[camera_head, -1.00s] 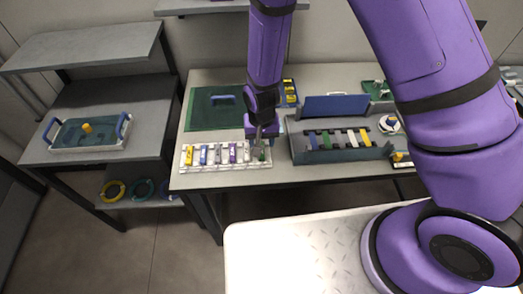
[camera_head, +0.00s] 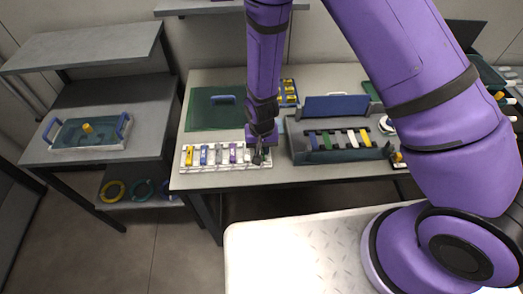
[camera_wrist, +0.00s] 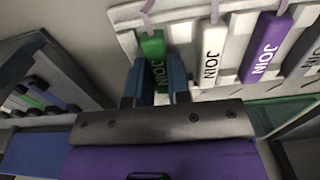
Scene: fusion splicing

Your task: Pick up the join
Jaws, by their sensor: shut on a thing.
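The white join rack (camera_head: 180,166) lies at the front left of the table and holds a row of coloured joins. My gripper (camera_head: 258,158) is at its right end in the head view. In the wrist view my gripper (camera_wrist: 156,88) has its two fingers closed on either side of the green join (camera_wrist: 153,48), holding it. The green join is at the rack's end slot; I cannot tell whether it is raised. Beside it are a white join (camera_wrist: 212,53), a purple join (camera_wrist: 262,48) and a grey join (camera_wrist: 303,50). In the head view my gripper covers the green join.
A dark holder (camera_head: 342,153) with several coloured strips stands right of the rack, with a blue lid (camera_head: 336,104) behind it. A green mat (camera_head: 200,120) lies behind the rack. A tray (camera_head: 62,135) with blue handles sits on the left shelf unit.

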